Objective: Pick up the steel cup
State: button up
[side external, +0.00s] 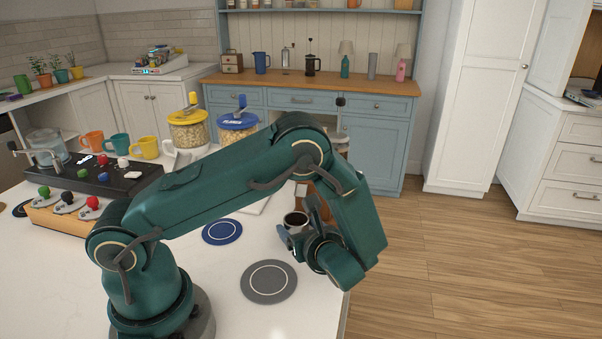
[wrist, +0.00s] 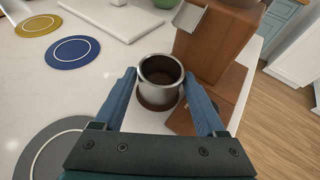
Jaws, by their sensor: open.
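The steel cup (wrist: 160,72) stands upright in the wrist view, with a dark inside. My gripper (wrist: 162,88) is open, with one blue finger on each side of the cup. I cannot tell whether either finger touches it.
A tall wooden block (wrist: 215,45) with a metal piece rises right behind the cup. A grey coaster (side external: 269,282) and a blue coaster (side external: 222,231) lie flat on the white counter. The counter's edge is close on the right. Jars and mugs stand further back.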

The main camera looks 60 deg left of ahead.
jog(key=shift+x, duration=0.9)
jog(key=c, duration=1.1)
